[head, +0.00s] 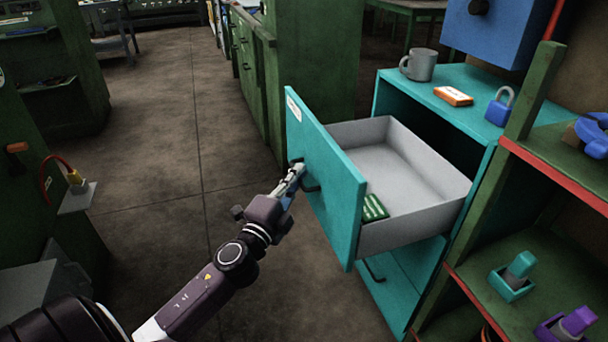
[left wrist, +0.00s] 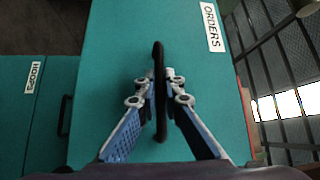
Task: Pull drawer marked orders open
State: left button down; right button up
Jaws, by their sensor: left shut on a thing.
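The drawer marked orders (head: 325,180) has a teal front and a grey inner box, and it stands pulled well out of the teal cabinet (head: 388,88). Its ORDERS label (left wrist: 212,27) reads clearly in the left wrist view. My left gripper (head: 294,178) is at the drawer front, shut on the black handle (left wrist: 159,60). In the left wrist view the fingers (left wrist: 160,92) sit on both sides of the handle bar. A green item with pale stripes (head: 374,208) lies inside the drawer at its front corner. My right gripper is not in view.
A second teal drawer (head: 400,285) below is closed; its label (left wrist: 32,78) shows in the left wrist view. A grey mug (head: 420,65), an orange box (head: 453,96) and a blue padlock (head: 499,107) stand on the cabinet. Green shelves (head: 520,120) flank it at right. Floor (head: 150,150) at left is clear.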

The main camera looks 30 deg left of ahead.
pick_arm(q)
jog(key=shift+f, duration=0.1)
jog(key=c, duration=2.1)
grip_release()
jog(key=shift+s, duration=0.1)
jog(key=s, duration=0.4)
jog(key=s+d+f, duration=0.1)
jog(key=s, duration=0.6)
jog(key=shift+s+d+f, duration=0.25)
jog(key=shift+s+d, duration=0.05)
